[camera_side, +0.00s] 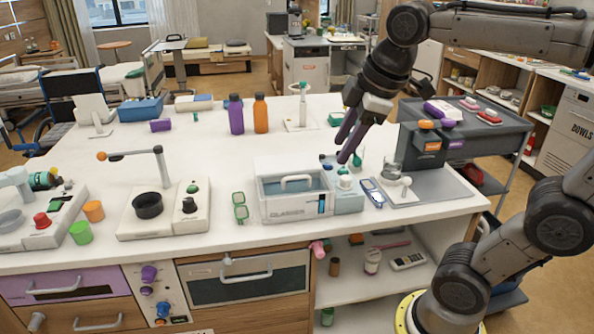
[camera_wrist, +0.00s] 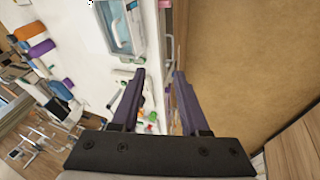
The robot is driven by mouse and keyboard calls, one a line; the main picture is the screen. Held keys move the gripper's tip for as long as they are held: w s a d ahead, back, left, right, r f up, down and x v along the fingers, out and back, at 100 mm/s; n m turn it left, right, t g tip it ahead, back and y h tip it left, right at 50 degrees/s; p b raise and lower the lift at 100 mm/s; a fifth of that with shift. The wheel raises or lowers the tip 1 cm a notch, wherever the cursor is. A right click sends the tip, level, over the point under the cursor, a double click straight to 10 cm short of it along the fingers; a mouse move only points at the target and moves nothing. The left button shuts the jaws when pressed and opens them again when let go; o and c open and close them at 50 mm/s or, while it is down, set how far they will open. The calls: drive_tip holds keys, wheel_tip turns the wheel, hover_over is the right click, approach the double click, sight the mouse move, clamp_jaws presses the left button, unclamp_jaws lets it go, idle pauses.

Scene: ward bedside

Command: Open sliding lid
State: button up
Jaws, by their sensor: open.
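A white and grey box (camera_side: 292,207) with a blue-tinted sliding lid (camera_side: 313,183) stands near the front edge of the white counter. A white arched handle (camera_side: 297,178) rises from the lid. The lid looks closed, though I cannot tell for sure. In the wrist view the box (camera_wrist: 122,28) shows at the top, ahead of the fingertips. My gripper (camera_side: 343,152) has purple fingers, open and empty, above and to the right of the box, apart from the handle. In the wrist view the gap between the fingertips (camera_wrist: 159,74) holds nothing.
Green glasses (camera_side: 240,207) lie left of the box and blue glasses (camera_side: 373,193) right of it. A dispenser machine (camera_side: 420,150) stands on the right. A hot-plate device with a dark pot (camera_side: 148,205) is on the left. Purple and orange bottles (camera_side: 261,115) stand behind.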

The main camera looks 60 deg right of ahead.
drive_tip(key=w+d+r+n+g, duration=0.15)
drive_tip(key=w+d, duration=0.35)
drive_tip(key=w, duration=0.5)
drive_tip(key=g, duration=0.2)
hover_over(297, 178)
drive_tip(key=s+a, duration=0.2)
wheel_tip(297, 178, down, 6)
drive_tip(key=shift+h, duration=0.3)
drive_tip(key=f, duration=0.4)
drive_tip(key=w+d+f, duration=0.1)
drive_tip(key=f, duration=0.3)
drive_tip(key=w+d+f, duration=0.1)
drive_tip(key=f, duration=0.4)
drive_tip(key=shift+f, duration=0.1)
clamp_jaws()
